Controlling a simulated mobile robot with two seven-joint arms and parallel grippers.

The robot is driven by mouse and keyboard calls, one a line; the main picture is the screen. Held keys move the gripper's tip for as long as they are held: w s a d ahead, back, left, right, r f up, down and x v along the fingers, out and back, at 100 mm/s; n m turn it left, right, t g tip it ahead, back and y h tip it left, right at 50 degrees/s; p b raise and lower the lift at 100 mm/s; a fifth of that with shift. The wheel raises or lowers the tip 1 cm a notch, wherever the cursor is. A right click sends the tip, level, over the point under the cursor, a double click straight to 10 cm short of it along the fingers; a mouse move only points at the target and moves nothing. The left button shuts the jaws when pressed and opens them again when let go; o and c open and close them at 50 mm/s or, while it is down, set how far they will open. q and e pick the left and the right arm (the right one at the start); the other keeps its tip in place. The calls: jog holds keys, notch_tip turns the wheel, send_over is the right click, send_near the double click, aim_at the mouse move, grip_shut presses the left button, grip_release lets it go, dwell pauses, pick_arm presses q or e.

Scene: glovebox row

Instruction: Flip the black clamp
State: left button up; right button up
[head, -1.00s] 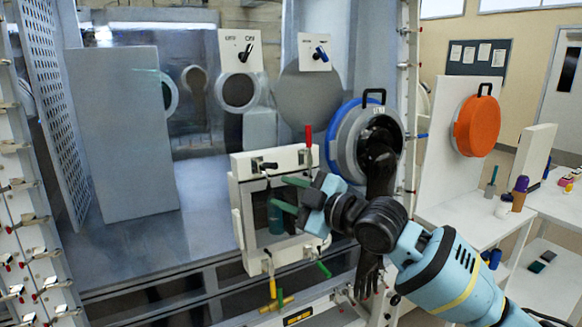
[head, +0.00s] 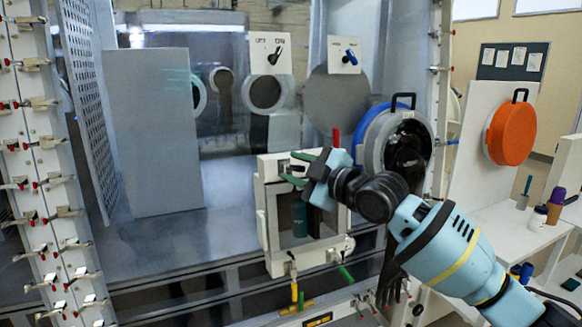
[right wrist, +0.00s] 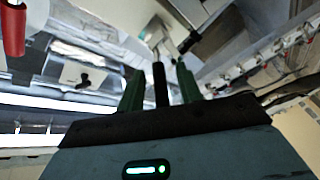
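The black clamp (head: 299,168) sits on the top front edge of the white box with a window (head: 275,230). My right gripper (head: 289,166) reaches in from the right at that edge, its two green fingers apart, one above and one below the clamp. My left gripper is not in view.
A red upright handle (head: 336,137) stands on the box top beside my gripper. A yellow handle (head: 294,290) and a green one (head: 345,273) stick out below. A round port with a black handle (head: 403,101) is close on the right. Many toggle clamps line the left post (head: 45,190).

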jog(key=shift+x, duration=0.85)
grip_shut()
